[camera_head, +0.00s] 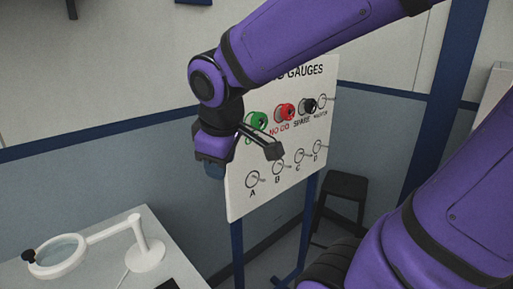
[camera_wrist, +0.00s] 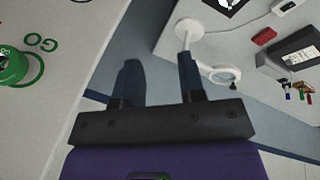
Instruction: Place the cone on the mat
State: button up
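I cannot make out a cone in either view. A dark flat piece with a white shape, possibly the mat (camera_wrist: 236,3), is cut off by the top edge of the wrist view. A dark patch at the table's front edge in the head view may be the same piece; I cannot tell.
The white gauge board (camera_head: 240,190) holds green (camera_head: 256,122), red (camera_head: 284,112) and black (camera_head: 308,106) rings on pegs. A magnifier lamp (camera_head: 148,254) stands on the white table (camera_head: 100,268). A red block (camera_wrist: 264,37) lies on that table. A dark stool (camera_head: 342,190) stands behind the board.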

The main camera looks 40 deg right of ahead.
jog(key=s+d+r+m+t+y, duration=0.1)
jog(key=s+d+r+m, duration=0.1)
jog(key=s+r+m, duration=0.2)
jog(key=shift+s+d+r+m+t+y, duration=0.25)
jog(key=shift+s+m, duration=0.95)
jog(key=shift+s, duration=0.65)
